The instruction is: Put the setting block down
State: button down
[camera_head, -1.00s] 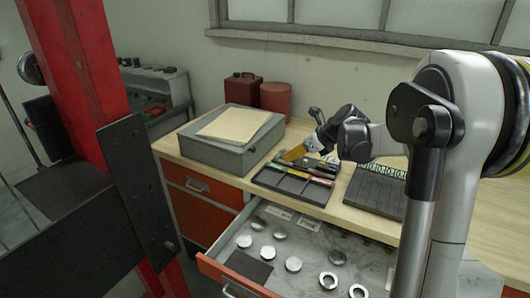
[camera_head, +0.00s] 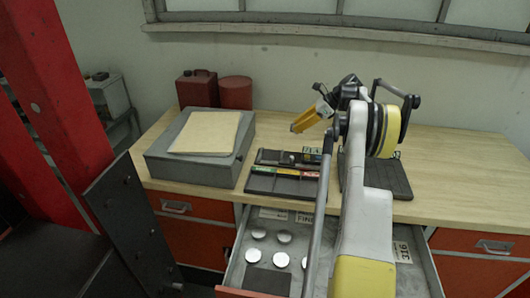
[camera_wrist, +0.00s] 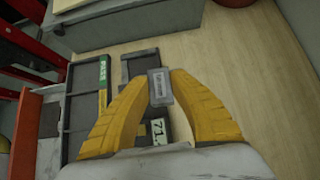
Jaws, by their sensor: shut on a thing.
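My gripper (camera_head: 297,127) has yellow fingers and is over the back of the workbench, above the dark trays. In the wrist view my gripper (camera_wrist: 160,85) is shut on the setting block (camera_wrist: 160,88), a small grey block with a pale marked label, held between the fingertips. In the head view I cannot make out the block at the fingertips. A small dark tray (camera_wrist: 140,62) lies below and beyond the block in the wrist view. I cannot tell the block's height above the bench.
A compartment tray (camera_head: 280,186) with coloured labels lies at the bench front. A grey box (camera_head: 200,160) stands left, red containers (camera_head: 236,93) behind it. A dark board (camera_head: 392,180) lies right, partly behind my arm. The open drawer (camera_head: 262,280) holds metal discs. Bench (camera_head: 470,165) is clear at right.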

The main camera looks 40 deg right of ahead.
jog(key=b, duration=0.2)
send_over(266, 155)
jog(key=s+d, duration=0.2)
notch_tip(266, 155, down, 6)
jog(key=shift+w+f, duration=0.1)
jog(key=shift+w, duration=0.05)
notch_tip(266, 155, down, 4)
jog(key=shift+a+f+b, duration=0.1)
jog(key=shift+b, duration=0.65)
jog(key=c, duration=1.3)
grip_release()
jog(key=shift+o, duration=0.2)
